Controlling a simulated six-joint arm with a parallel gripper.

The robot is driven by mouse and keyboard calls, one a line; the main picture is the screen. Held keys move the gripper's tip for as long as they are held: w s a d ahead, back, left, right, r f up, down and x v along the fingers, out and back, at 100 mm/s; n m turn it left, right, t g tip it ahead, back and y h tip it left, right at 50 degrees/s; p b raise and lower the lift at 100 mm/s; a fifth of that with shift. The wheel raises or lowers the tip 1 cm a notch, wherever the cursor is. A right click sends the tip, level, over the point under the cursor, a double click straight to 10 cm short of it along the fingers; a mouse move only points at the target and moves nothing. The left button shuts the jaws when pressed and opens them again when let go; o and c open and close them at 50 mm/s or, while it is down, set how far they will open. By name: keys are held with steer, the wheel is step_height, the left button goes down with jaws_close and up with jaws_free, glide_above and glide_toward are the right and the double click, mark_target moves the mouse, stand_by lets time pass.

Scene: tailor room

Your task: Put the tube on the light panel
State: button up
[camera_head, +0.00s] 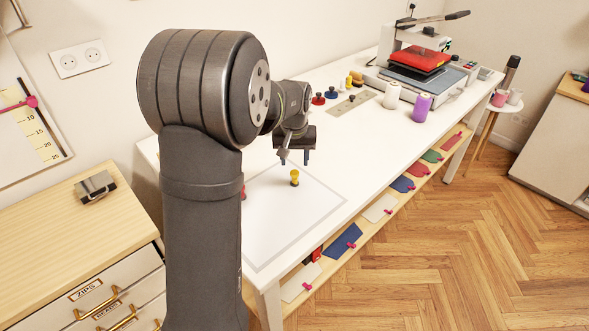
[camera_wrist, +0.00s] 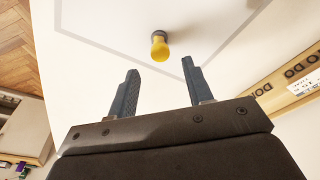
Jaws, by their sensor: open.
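A small yellow piece (camera_head: 295,177), which may be the tube, stands on a white panel with a grey border (camera_head: 262,239), which looks like the light panel. My gripper (camera_head: 296,160) points down above the panel, close to the yellow piece. Its two fingers, also in the wrist view (camera_wrist: 160,70), are apart with nothing between them. Part of the panel is hidden behind my arm.
White (camera_head: 391,95) and purple (camera_head: 422,107) spools and a heat press (camera_head: 415,65) are beyond. A red item (camera_head: 243,191) is partly hidden by my arm.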

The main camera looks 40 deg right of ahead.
mark_target(294, 173)
steer(key=r, duration=0.5)
steer(key=shift+s+a+r, duration=0.2)
steer(key=shift+s+a, duration=0.1)
steer(key=f, duration=0.4)
steer(key=w+f, duration=0.1)
steer(key=f, duration=0.3)
steer(key=d+f, duration=0.1)
steer(key=f, duration=0.3)
steer(key=shift+w+d+f, duration=0.1)
steer(key=shift+w+f, duration=0.05)
steer(key=shift+f, duration=0.05)
step_height(294, 173, up, 3)
steer(key=shift+f, duration=0.15)
steer(key=shift+r, duration=0.8)
